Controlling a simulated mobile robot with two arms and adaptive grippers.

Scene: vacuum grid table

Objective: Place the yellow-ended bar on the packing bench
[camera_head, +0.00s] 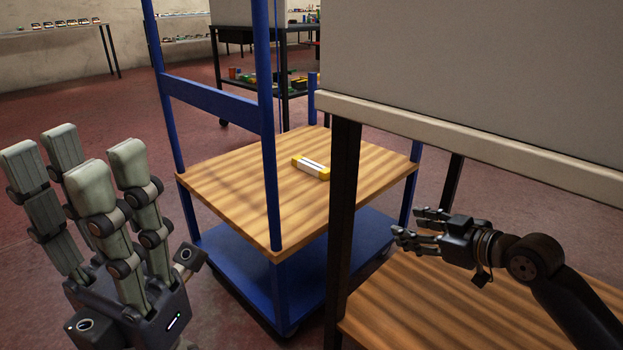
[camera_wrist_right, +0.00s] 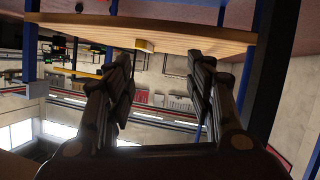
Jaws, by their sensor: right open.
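The yellow-ended bar (camera_head: 311,168) is white with yellow ends and lies flat on the wooden top of a blue-framed wheeled cart (camera_head: 225,185). In the right wrist view a small yellow piece of it (camera_wrist_right: 144,45) shows at the edge of the wooden top (camera_wrist_right: 190,38). My right gripper (camera_head: 412,226) is open and empty, to the right of the cart and apart from the bar. Its spread fingers (camera_wrist_right: 165,75) show in the right wrist view. My left gripper (camera_head: 75,165) points up at the left, open and empty. I cannot tell which surface is the packing bench.
Another wooden surface (camera_head: 410,310) lies below my right arm. A blue upright (camera_head: 268,150) stands in front of the cart top. Shelves (camera_head: 60,30) stand at the back.

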